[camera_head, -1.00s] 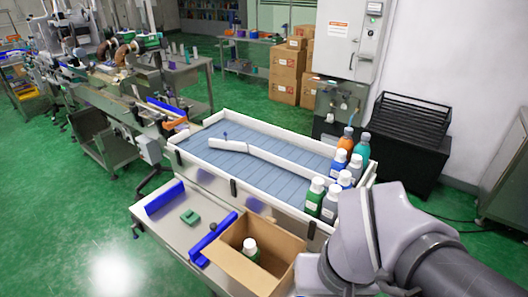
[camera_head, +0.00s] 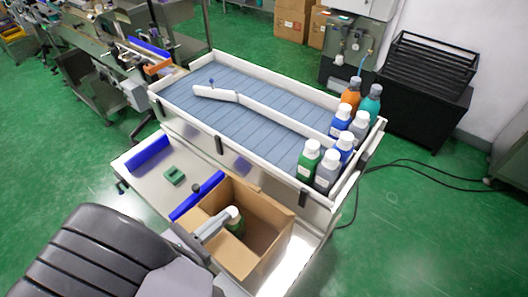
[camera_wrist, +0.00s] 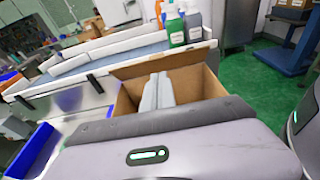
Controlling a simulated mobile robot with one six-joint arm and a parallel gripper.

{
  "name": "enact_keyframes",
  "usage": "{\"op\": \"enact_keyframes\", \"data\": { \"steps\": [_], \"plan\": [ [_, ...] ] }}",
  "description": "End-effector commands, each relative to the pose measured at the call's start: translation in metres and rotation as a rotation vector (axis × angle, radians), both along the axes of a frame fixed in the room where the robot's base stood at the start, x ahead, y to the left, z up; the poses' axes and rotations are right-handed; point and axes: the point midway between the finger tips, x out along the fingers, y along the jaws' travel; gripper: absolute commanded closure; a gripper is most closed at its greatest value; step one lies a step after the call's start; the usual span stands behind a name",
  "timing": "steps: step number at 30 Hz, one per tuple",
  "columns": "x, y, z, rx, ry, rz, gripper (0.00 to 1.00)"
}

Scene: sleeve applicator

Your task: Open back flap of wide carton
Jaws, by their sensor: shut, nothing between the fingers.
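The open brown carton (camera_head: 268,255) stands on the steel bench in front of the conveyor. A green bottle with a white cap (camera_head: 234,214) is inside it. My gripper (camera_head: 225,216) is shut and empty, reaching in from the left over the carton's near-left side, its tips close to the bottle cap. In the wrist view, my closed fingers (camera_wrist: 158,78) show in front of the carton opening, and a brown flap (camera_wrist: 165,60) slopes along the carton's far side. The wrist hides the carton's near side there, and I cannot make out the bottle.
Several capped bottles (camera_head: 345,140) stand at the right end of the conveyor (camera_head: 230,105), behind the carton. A blue bar (camera_head: 197,196) and a green block (camera_head: 174,176) lie on the bench (camera_head: 135,190) to its left. Cables cross the floor at right.

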Motion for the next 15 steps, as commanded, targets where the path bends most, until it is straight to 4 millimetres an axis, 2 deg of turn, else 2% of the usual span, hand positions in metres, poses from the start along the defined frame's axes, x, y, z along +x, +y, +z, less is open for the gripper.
{"op": "enact_keyframes", "data": {
  "steps": [2,4,15],
  "plan": [
    [0.0,0.004,-0.004,-0.015,-0.003,0.025,1.0],
    [0.006,0.0,-0.006,-0.018,-0.003,0.025,1.0],
    [0.062,-0.042,-0.021,-0.014,-0.003,0.019,1.0]
  ]
}}
